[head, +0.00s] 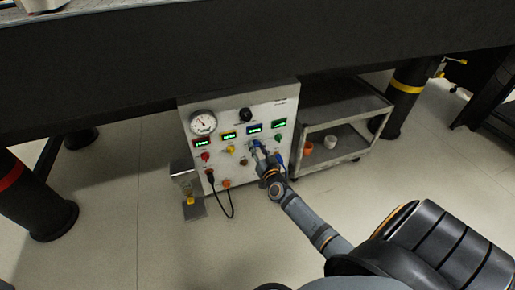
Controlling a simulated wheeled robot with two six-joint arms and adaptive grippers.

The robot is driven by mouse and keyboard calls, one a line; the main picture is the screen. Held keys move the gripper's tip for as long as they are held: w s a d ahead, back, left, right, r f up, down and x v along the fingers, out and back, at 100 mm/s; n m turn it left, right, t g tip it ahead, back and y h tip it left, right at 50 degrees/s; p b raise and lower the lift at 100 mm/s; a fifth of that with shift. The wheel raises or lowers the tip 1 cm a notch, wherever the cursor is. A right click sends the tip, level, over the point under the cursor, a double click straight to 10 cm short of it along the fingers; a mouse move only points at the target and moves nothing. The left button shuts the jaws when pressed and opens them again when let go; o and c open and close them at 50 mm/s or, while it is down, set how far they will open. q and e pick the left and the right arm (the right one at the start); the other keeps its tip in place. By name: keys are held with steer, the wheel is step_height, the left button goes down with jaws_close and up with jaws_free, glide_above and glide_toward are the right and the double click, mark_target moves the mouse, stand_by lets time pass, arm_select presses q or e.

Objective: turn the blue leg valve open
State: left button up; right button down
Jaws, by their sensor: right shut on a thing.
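A white control panel (222,113) stands on the floor under the dark bench. Its front has a row of small displays with coloured valve knobs below: red (205,156), yellow (230,149) and green (279,137). The blue leg valve (254,142) is below the blue-framed display, between yellow and green. My right gripper (257,146) reaches in from the lower right and is shut on the blue valve. Its fingers hide most of the knob, so how far it is turned cannot be read. My left gripper is not in view.
A round gauge (203,123) and a black knob (245,114) sit above the displays. A black cable (229,205) hangs at the panel's lower front. A grey cart (345,110) holding cups stands close on the right. The black bench (230,52) overhangs everything. Floor in front is clear.

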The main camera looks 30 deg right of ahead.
steer(key=m, duration=1.6)
steer(key=shift+f, duration=0.1)
steer(key=shift+m, duration=0.4)
steer(key=c, duration=1)
jaws_free()
steer(key=shift+c, duration=0.2)
steer(key=v, duration=1.2)
